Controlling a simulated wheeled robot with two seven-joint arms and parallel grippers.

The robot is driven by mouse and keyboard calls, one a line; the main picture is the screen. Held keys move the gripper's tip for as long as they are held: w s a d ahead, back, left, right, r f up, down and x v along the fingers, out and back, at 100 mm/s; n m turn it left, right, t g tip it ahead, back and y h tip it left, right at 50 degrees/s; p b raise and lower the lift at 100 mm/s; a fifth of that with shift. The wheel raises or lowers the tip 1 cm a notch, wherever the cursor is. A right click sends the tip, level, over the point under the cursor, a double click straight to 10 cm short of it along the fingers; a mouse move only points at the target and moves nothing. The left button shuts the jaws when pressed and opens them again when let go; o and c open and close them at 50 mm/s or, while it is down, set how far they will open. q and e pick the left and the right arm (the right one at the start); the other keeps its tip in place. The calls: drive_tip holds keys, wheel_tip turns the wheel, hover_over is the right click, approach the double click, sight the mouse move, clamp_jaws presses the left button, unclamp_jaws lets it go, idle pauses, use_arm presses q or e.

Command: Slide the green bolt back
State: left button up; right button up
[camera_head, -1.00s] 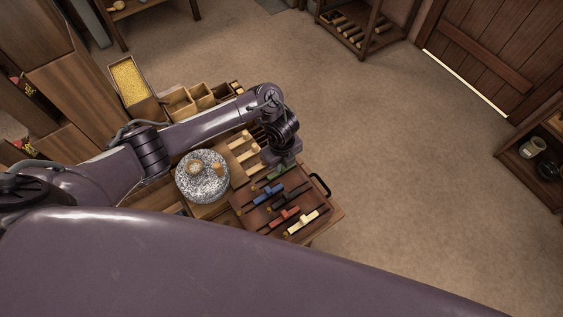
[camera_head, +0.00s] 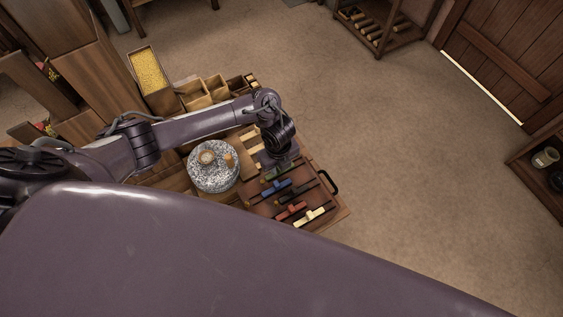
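The green bolt (camera_head: 270,182) lies on the dark bolt board (camera_head: 262,206) at the end of its row, partly hidden under my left gripper. My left gripper (camera_head: 279,171) is right over or at the green bolt, pointing down. Its fingers are too small and covered to show whether they are open or shut, and I cannot tell if they touch the bolt. Beside the green bolt sit a blue bolt (camera_head: 276,187), a red bolt (camera_head: 291,211) and a cream bolt (camera_head: 311,216). My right gripper is not visible.
A round speckled quern stone (camera_head: 214,178) stands left of the board. A black handle (camera_head: 328,182) is at the board's right edge. A box of yellow grain (camera_head: 149,71) and small wooden boxes (camera_head: 203,91) stand behind. The floor right of the table is clear.

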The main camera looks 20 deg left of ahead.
use_arm(q)
drive_tip(key=shift+o, duration=1.2)
drive_tip(key=shift+s+a, duration=0.1)
drive_tip(key=shift+r, duration=0.15)
wheel_tip(320, 180, up, 8)
drive_tip(key=shift+f+p, duration=0.2)
drive_tip(key=shift+p, duration=0.35)
